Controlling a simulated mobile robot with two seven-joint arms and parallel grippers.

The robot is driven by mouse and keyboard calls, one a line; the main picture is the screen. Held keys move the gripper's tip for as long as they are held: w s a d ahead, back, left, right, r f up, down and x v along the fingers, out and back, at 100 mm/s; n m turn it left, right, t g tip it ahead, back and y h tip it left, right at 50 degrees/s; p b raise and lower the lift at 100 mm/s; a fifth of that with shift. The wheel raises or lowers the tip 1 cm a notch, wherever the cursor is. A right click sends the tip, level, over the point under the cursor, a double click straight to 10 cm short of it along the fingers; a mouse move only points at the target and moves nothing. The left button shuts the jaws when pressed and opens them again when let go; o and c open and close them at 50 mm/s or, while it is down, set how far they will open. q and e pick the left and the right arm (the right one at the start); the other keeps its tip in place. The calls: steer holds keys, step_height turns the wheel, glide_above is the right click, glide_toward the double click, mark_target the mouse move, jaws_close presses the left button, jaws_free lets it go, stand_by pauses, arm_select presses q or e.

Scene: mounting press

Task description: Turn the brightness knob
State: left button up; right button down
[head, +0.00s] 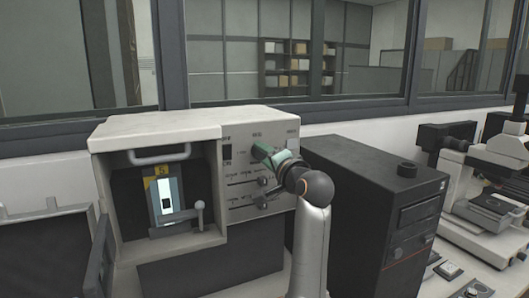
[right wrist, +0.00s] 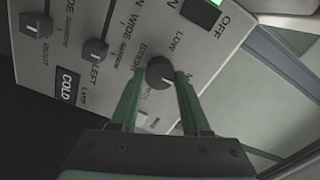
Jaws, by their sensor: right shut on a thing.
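The brightness knob (right wrist: 160,72) is a round dark knob with a pale pointer line on the machine's light panel, in the right wrist view. "LOW" is printed beside it. My right gripper (right wrist: 158,82) has its two green fingers on either side of the knob and is shut on it. In the head view my right gripper (head: 264,153) reaches the upper part of the control panel (head: 236,190) and hides the knob. The panel belongs to a boxy off-white machine (head: 150,130). My left gripper is not in view.
Slider knobs (right wrist: 96,50) sit on the panel near my fingers. A green-lit switch (right wrist: 206,12) marked "OFF" is close by. A black box (head: 365,190) stands right of the machine, and a microscope-like device (head: 480,195) is farther right.

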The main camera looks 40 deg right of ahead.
steer(key=shift+r, duration=0.1)
stand_by(0.3)
steer(key=shift+c, duration=1.9)
jaws_free()
steer(key=b+v, duration=0.2)
steer(key=v, duration=1)
steer(key=shift+s, duration=0.25)
